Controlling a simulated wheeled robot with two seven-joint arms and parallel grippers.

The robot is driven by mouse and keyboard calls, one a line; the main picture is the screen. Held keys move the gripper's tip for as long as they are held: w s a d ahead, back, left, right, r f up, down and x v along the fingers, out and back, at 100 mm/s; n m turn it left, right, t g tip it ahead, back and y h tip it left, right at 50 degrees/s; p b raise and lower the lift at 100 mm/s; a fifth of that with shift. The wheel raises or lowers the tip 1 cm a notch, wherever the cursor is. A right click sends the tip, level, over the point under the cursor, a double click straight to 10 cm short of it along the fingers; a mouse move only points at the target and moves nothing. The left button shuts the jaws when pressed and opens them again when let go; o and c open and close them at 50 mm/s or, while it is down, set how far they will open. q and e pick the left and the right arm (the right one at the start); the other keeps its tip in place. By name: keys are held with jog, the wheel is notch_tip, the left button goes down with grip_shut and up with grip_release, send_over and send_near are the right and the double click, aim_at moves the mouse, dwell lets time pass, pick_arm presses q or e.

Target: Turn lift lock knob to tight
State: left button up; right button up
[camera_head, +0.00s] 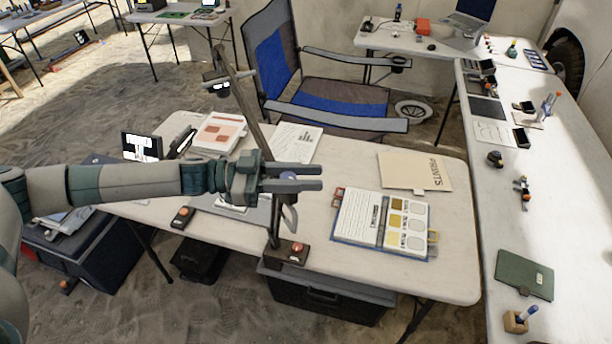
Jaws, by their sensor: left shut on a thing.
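My left gripper (305,178) reaches in from the left over the middle of the table (325,255). Its two fingers point right and are closed on a small bluish round knob (288,175), mostly hidden between them. The knob appears to be on a slanted stand, whose dark post (275,225) rises behind the gripper. The stand's upper arm (240,95) leans up to the left. A base with a red button (298,247) sits below, near the table's front edge. Which way the knob is turned cannot be seen. My right gripper is out of view.
An open notebook with colour swatches (385,222) and a prints folder (415,170) lie to the right. A small dark device (183,217) lies left of the stand. A folding chair (325,95) stands behind. A second table (520,200) runs along the right.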

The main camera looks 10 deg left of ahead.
pick_arm(q)
jog(key=o, duration=1.1)
jog(key=shift+c, duration=0.2)
jog(key=shift+d, duration=0.1)
jog(key=b+v, duration=0.8)
jog(key=v, duration=0.9)
jog(key=shift+s+a, duration=0.15)
jog(key=shift+a, duration=0.05)
